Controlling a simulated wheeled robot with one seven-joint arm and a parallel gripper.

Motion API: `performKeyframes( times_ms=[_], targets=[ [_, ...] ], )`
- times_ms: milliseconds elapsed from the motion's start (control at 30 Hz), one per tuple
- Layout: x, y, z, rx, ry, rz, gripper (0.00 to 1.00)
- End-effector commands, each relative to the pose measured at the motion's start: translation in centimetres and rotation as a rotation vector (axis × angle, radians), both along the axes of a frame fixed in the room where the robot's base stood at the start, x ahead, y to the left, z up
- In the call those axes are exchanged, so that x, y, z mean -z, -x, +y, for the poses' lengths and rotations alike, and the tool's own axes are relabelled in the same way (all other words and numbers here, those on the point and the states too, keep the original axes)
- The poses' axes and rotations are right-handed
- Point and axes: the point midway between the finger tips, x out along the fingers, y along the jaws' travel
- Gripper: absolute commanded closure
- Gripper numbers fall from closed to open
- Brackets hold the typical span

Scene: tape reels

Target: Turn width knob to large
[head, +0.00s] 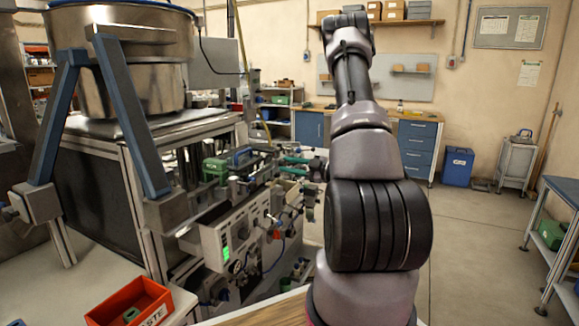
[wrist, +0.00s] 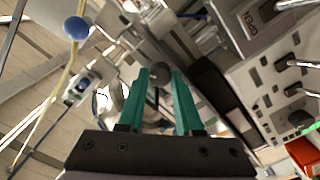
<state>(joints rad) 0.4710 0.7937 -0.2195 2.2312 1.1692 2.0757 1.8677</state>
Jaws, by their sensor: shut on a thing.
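My gripper (head: 284,165) has teal fingers and reaches leftward to the machine's upper right side in the head view. In the wrist view, the fingers of my gripper (wrist: 160,80) are closed around a small dark round knob (wrist: 159,72) between their tips. The knob is too small to make out in the head view, and its setting or any label cannot be read. The machine's control panel (head: 212,245) has a green display and several knobs and sits below my gripper. The panel (wrist: 265,85) also shows at the right in the wrist view.
A red waste bin (head: 108,308) is at the lower left. Tubes, brackets and a blue ball (wrist: 76,28) crowd the space around my fingers. Open floor (head: 465,230) lies to the right.

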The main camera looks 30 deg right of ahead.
Motion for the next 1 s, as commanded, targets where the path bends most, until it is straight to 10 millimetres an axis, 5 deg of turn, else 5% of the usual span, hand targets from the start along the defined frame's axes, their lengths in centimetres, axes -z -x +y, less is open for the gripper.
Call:
performKeyframes(
  times_ms=[500, 1000],
  targets=[
    [0.12, 0.05, -0.11, 0.003, -0.327, 0.258, 1.0],
    [0.16, 0.09, -0.11, 0.003, -0.437, 0.344, 1.0]
  ],
)
